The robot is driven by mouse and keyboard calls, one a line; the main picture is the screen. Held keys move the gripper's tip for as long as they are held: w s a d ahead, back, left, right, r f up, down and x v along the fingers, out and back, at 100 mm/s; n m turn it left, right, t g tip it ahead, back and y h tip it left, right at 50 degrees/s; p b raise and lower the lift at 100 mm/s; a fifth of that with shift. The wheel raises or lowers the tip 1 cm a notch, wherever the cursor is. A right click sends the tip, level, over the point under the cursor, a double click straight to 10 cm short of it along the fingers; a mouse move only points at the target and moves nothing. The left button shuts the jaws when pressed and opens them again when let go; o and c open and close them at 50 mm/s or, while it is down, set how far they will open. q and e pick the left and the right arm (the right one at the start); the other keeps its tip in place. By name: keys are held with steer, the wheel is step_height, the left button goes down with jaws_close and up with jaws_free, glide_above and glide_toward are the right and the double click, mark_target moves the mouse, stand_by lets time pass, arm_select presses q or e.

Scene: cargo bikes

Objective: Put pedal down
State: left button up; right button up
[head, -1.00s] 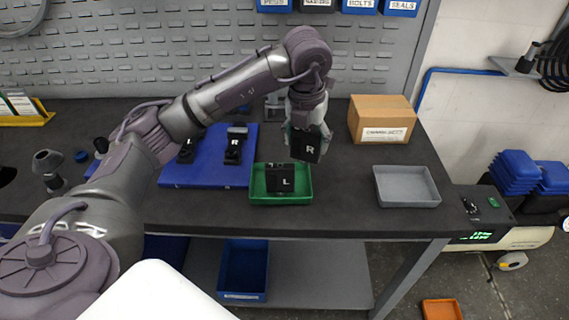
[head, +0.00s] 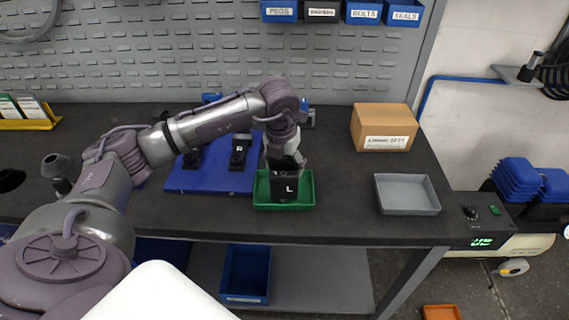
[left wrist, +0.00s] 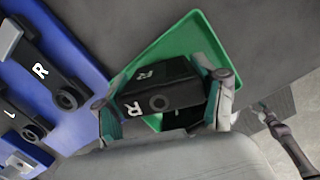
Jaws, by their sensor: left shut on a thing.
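My left gripper (head: 284,166) is shut on a black pedal block marked R (left wrist: 160,88), which shows between the fingers in the left wrist view. In the head view the gripper hangs at the green tray (head: 306,189), behind a black block marked L (head: 286,190) standing in it. The R block is mostly hidden there, and I cannot tell whether it touches the tray. The green tray also shows behind the fingers in the left wrist view (left wrist: 190,40). A small purple-grey arm shape at that view's lower right may be my right arm; its gripper is unclear.
A blue board (head: 205,181) with black R and L parts lies left of the tray. A cardboard box (head: 383,127) and an empty grey tray (head: 407,194) stand to the right. Dark bench top is clear between the two trays.

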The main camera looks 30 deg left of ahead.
arm_select(q)
steer(key=shift+f, duration=0.15)
steer(key=o, duration=1.3)
steer(key=shift+c, duration=0.2)
steer(key=shift+r, duration=0.6)
step_height(320, 180, up, 11)
steer(key=s+b, duration=0.1)
steer(key=shift+s+d+b, duration=0.2)
steer(key=shift+s+b, duration=0.15)
steer(key=shift+s, duration=0.05)
